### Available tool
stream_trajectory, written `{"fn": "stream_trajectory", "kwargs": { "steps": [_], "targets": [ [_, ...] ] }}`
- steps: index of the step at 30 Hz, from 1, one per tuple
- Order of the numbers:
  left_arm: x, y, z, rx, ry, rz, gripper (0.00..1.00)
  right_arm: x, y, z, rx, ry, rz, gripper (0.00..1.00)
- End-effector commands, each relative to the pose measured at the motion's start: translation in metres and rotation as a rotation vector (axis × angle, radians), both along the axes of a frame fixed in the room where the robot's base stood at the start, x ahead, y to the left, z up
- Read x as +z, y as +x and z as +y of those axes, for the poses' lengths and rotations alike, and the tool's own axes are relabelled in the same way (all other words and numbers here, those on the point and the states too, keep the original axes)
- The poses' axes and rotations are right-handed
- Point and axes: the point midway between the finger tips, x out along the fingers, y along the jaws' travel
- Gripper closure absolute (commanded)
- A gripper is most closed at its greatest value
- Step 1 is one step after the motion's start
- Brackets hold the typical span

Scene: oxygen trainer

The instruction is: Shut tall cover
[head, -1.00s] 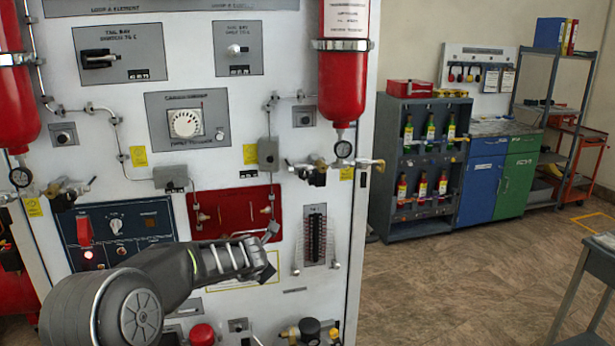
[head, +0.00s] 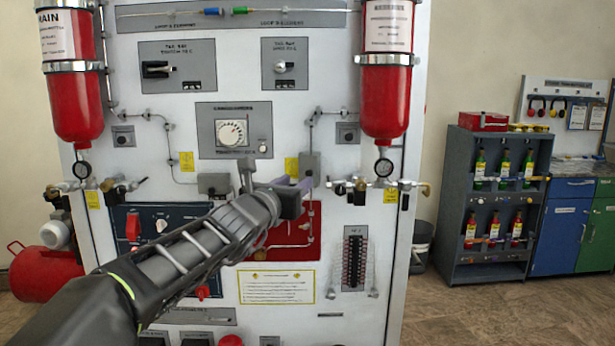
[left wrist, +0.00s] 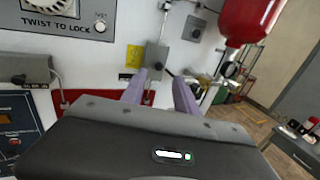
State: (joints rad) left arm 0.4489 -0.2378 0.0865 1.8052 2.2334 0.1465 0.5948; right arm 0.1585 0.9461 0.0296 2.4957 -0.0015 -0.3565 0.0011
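I cannot tell for sure which part is the tall cover. A tall red cover-like piece (head: 133,227) stands upright on the dark blue control panel (head: 120,216) in the head view. A red plate (head: 298,238) with small fittings lies partly behind my left gripper (head: 300,187). The left gripper is in front of the white cabinet, right of the blue panel and near a small grey box (head: 310,164). In the left wrist view its two purple fingers (left wrist: 160,92) are apart with nothing between them. My right gripper is not in view.
Red cylinders (head: 386,100) with gauges stick out on both sides of the cabinet (head: 340,20). Knobs and thin pipes cover its face. A grey shelf (head: 500,205) with several bottles stands at the right, with open floor in front.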

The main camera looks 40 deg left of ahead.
Motion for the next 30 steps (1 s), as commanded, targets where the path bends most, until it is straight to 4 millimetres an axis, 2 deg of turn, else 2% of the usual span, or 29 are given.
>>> {"fn": "stream_trajectory", "kwargs": {
  "steps": [12,15,25,30],
  "targets": [
    [-0.001,0.058,0.016,0.000,-0.002,0.003,0.63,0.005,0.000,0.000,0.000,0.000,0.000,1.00],
    [-0.001,0.066,0.018,0.001,-0.001,0.002,0.63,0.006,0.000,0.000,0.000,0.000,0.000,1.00],
    [-0.001,0.069,0.019,0.001,0.000,0.001,0.63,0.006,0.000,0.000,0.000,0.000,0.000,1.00],
    [-0.001,0.069,0.019,0.001,0.000,0.001,0.77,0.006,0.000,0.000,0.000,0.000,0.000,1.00]
  ]
}}
